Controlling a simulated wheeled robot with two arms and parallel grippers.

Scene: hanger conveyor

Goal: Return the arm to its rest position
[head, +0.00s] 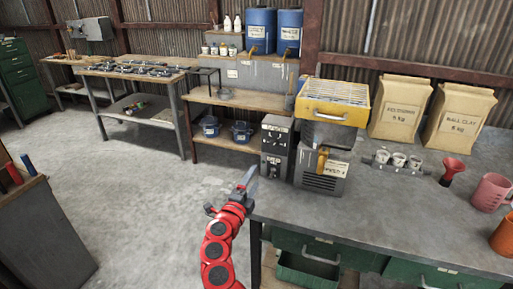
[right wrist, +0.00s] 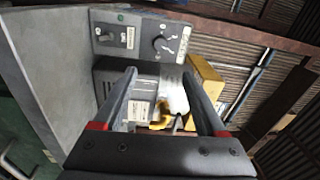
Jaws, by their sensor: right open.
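My right arm, red with dark joints, reaches up from the bottom of the head view. Its gripper (head: 248,181) is at the left edge of the grey workbench (head: 350,215), in front of a grey control box. In the right wrist view the right gripper (right wrist: 164,100) is open, its two grey fingers apart. No object is held between them; the machine shows beyond the gap. My left gripper is not in view.
The grey control box (head: 276,148) and a machine with a yellow-rimmed tray (head: 330,112) stand close ahead. The concrete floor (head: 140,190) at left is open.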

